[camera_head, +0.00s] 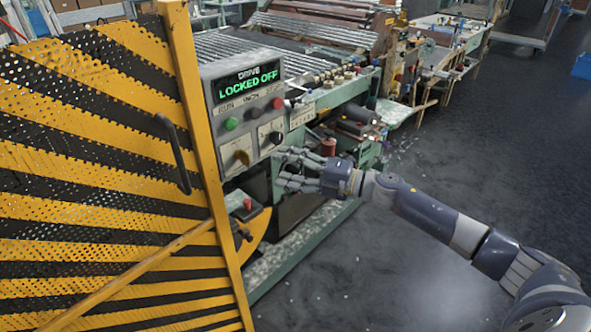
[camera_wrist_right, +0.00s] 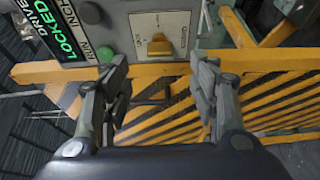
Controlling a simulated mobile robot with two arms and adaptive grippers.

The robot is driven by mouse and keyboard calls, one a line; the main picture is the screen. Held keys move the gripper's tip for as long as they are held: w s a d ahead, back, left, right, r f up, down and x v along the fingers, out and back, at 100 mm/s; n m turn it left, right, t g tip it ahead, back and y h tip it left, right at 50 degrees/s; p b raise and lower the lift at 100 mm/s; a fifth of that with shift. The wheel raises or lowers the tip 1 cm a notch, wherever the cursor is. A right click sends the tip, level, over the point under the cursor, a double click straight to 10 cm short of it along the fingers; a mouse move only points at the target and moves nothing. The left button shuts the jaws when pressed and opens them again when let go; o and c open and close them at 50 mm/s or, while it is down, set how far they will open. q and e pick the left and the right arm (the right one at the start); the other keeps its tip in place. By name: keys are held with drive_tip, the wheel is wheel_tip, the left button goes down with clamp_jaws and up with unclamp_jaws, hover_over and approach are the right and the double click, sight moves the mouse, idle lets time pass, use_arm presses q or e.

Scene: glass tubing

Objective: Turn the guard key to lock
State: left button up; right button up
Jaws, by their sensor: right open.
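The guard key (camera_head: 242,157) is a brass-coloured knob on a pale plate at the lower left of the grey control panel (camera_head: 213,82). It also shows in the right wrist view (camera_wrist_right: 159,45), upright in that picture, beside lettering that seems to read GUARD. The panel's display (camera_head: 247,79) reads DRIVE LOCKED OFF in green. My right gripper (camera_head: 282,168) is open and empty, to the right of the key and apart from it. In the right wrist view its fingers (camera_wrist_right: 159,70) lie either side of and short of the key. My left gripper is out of view.
A yellow-and-black striped mesh guard (camera_head: 85,150) with a black handle (camera_head: 175,153) stands left of the panel. A small box with a red button (camera_head: 246,204) sits below it. Green machinery (camera_head: 355,90) lies behind my right gripper. Open floor (camera_head: 480,130) is at the right.

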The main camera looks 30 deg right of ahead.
drive_tip(key=shift+v, duration=1.1)
drive_tip(key=d+f+m+h, duration=0.3)
drive_tip(key=f+m, duration=0.1)
drive_tip(key=f, duration=0.4)
drive_tip(key=d+f+m+t+h, duration=0.15)
drive_tip(key=f+m, duration=0.25)
drive_tip(key=f, duration=0.4)
drive_tip(key=d+f+m+h, duration=0.3)
drive_tip(key=f, duration=0.4)
drive_tip(key=s+d+f+m+g+h, duration=0.1)
drive_tip(key=s+f+m+g+h, duration=0.15)
drive_tip(key=s+f, duration=0.45)
drive_tip(key=s+d+f+m+g+h, duration=0.1)
drive_tip(key=s+f+m, duration=0.15)
drive_tip(key=f, duration=0.75)
drive_tip(key=s+a+f+m+g+h, duration=0.1)
drive_tip(key=s+a+f+m+g, duration=0.25)
drive_tip(key=s+f, duration=0.95)
drive_tip(key=s+a+f+m+g, duration=0.4)
drive_tip(key=s+f, duration=0.5)
drive_tip(key=s, duration=0.7)
drive_tip(key=s+a+f+g, duration=0.1)
drive_tip(key=s+a, duration=0.2)
drive_tip(key=s, duration=0.3)
drive_tip(key=s+a+f+g, duration=0.2)
drive_tip(key=s+a, duration=0.2)
drive_tip(key=s, duration=0.3)
drive_tip(key=shift+s+m, duration=0.2)
drive_tip(key=shift+m, duration=0.15)
drive_tip(key=shift+a, duration=0.15)
